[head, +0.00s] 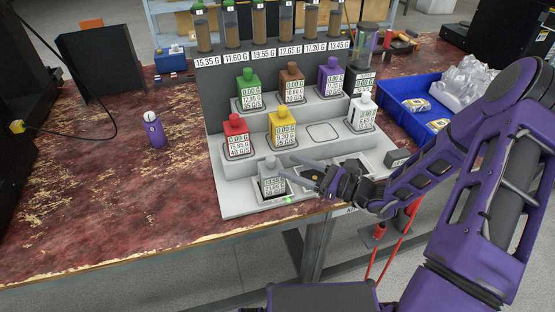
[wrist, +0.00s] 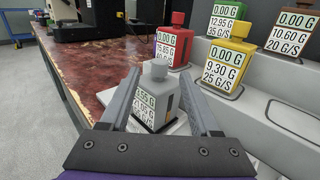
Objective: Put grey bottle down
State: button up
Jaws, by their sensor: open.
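The grey bottle (head: 270,179) stands upright on the front-left pad of the stepped grey dispenser stand (head: 237,198). In the wrist view the grey bottle (wrist: 158,95) sits between the two fingers, with a white label on its front. My gripper (head: 295,168) reaches in from the right at the bottle. In the wrist view my gripper (wrist: 160,95) is open, with a finger on each side of the bottle. Whether either finger touches the bottle I cannot tell.
Red (head: 236,138), yellow (head: 282,130) and white (head: 362,112) bottles stand on the middle step. Green (head: 248,88), brown (head: 292,84) and purple (head: 329,78) bottles stand above. An empty outlined place (head: 323,132) lies right of yellow. A blue bin (head: 405,95) is at right; the table's left is mostly clear.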

jog(key=v, duration=0.5)
dwell(0.4)
